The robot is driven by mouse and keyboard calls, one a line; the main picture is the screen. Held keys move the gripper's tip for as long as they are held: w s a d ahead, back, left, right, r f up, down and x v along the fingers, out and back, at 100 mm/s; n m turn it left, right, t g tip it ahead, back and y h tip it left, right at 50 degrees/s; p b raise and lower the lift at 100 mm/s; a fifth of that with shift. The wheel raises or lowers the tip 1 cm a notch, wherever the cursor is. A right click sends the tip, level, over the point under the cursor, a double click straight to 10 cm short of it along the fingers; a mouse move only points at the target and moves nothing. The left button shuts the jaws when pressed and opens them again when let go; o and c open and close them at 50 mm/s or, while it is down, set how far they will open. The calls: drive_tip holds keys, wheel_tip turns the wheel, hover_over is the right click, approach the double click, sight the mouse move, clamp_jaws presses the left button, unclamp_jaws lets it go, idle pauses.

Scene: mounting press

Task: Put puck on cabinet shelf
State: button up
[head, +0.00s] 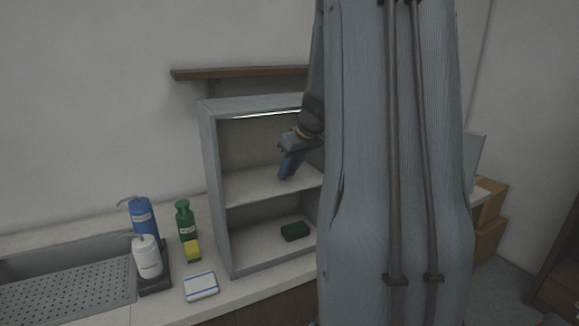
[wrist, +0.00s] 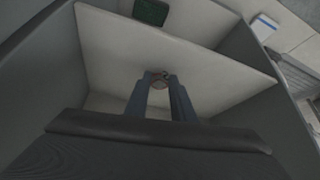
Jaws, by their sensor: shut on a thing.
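My gripper (head: 287,174) reaches into the open grey cabinet (head: 211,190), with its fingers pointing down over the middle shelf (head: 250,187). In the wrist view my gripper (wrist: 160,80) is shut on the puck (wrist: 160,83), a small round grey-brown piece between the fingertips. The puck is at or close above the pale shelf (wrist: 200,55); I cannot tell whether it touches. In the head view the puck is hidden by the fingers or too small to make out.
A dark green block (head: 295,231) lies on the cabinet floor below. Left of the cabinet stand a blue bottle (head: 142,218), a white bottle (head: 147,258), a green bottle (head: 185,220) and a white-blue box (head: 201,286). A wooden wall shelf (head: 235,73) is behind. The middle shelf looks otherwise clear.

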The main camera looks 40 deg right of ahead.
drive_tip(key=shift+f, duration=0.3)
drive_tip(key=o, duration=1)
